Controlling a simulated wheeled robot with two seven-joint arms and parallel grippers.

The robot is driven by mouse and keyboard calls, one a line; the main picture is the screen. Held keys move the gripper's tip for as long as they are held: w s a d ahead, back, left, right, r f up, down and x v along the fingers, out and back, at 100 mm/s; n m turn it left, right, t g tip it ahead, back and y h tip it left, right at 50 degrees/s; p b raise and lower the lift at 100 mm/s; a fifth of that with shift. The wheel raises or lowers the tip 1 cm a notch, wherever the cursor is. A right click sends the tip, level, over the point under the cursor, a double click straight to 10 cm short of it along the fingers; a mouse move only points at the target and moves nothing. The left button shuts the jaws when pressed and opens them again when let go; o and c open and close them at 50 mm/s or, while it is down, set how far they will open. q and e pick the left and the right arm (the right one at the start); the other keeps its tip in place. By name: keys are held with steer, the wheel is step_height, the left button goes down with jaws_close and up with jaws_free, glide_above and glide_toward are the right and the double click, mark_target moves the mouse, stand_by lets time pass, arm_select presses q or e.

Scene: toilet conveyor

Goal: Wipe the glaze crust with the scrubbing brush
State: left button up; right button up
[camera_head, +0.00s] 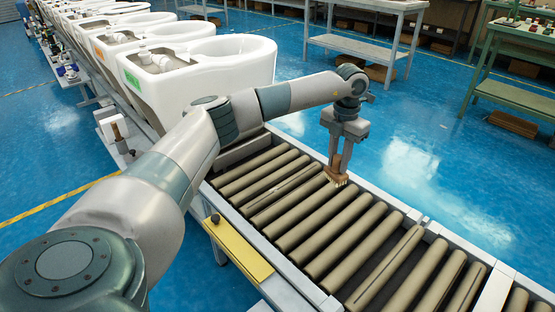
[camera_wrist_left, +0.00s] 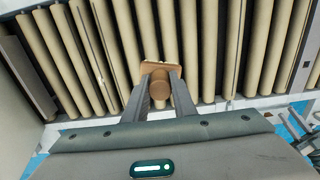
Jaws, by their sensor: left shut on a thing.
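My left gripper (camera_head: 342,168) reaches over the conveyor rollers and points down. It is shut on the scrubbing brush (camera_head: 337,180), a small brown wooden block with pale bristles facing down. In the left wrist view the two fingers clasp the brush's round wooden handle (camera_wrist_left: 161,88), with the flat brush back beyond it. The bristles are close above the rollers or touching them; I cannot tell which. I cannot make out the glaze crust in either view. My right gripper is not in view.
The roller conveyor (camera_head: 300,228) runs down to the right, with a yellow strip (camera_head: 238,248) on its near edge. White toilets (camera_head: 215,72) stand in a row at its far left end. A grey table (camera_head: 360,45) and a green table (camera_head: 515,92) stand behind, across open blue floor.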

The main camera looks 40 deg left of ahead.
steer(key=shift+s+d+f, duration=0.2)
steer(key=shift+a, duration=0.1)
arm_select(q)
steer(key=s+a+f+n, duration=0.2)
steer(key=a+f+n, duration=0.2)
steer(key=a+n, duration=0.6)
steer(key=s+a+f+n, duration=0.2)
steer(key=a+f+n, duration=0.2)
steer(key=a+n, duration=0.6)
steer(key=n, duration=0.5)
steer(key=shift+n, duration=0.3)
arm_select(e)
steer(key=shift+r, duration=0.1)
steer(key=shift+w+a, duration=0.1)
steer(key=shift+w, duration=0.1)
